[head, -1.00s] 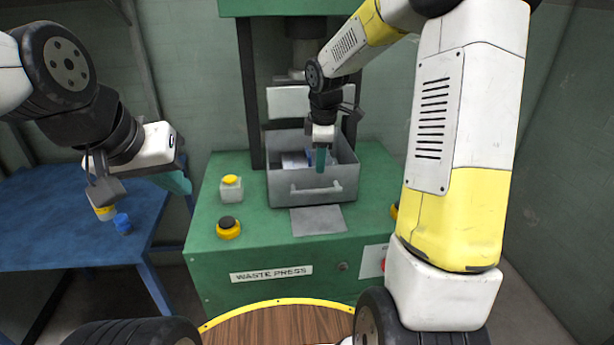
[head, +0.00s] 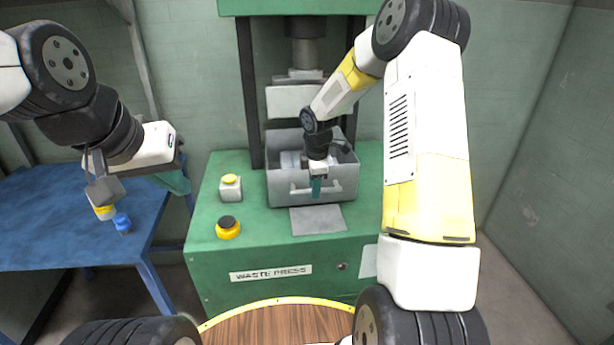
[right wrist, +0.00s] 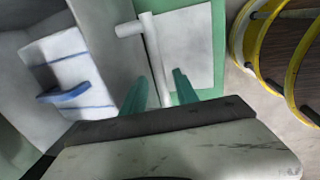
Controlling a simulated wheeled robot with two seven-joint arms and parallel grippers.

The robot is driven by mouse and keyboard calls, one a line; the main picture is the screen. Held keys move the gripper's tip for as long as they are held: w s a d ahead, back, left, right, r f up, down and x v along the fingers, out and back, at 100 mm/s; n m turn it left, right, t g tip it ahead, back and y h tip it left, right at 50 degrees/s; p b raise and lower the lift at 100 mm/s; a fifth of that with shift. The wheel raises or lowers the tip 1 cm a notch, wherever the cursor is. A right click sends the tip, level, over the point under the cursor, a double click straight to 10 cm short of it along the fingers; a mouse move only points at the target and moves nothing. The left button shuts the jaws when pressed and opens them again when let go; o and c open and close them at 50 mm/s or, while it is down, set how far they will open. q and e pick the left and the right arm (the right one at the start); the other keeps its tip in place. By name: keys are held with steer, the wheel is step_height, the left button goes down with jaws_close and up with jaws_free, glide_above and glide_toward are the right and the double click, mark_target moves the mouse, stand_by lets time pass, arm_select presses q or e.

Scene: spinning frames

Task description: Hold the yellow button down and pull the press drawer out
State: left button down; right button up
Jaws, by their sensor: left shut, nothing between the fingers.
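The yellow button (head: 230,179) sits on a small pale box on the green press table, with nothing touching it. The grey press drawer (head: 280,188) stands between the press columns. Its handle (right wrist: 151,45) is on the front face. My right gripper (head: 316,188) is at the handle; in the right wrist view its teal fingers (right wrist: 160,92) are apart, one on each side of the handle bar. Contact with the bar is unclear. My left gripper (head: 178,182) is shut and empty, left of the press table and away from the button.
A white block with blue bands (right wrist: 70,65) lies in the drawer. A blue table (head: 50,220) at left holds a blue-capped item (head: 122,222). A grey plate (head: 317,220) lies before the drawer.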

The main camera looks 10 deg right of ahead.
jaws_close()
steer(key=shift+r, duration=0.1)
stand_by(1.3)
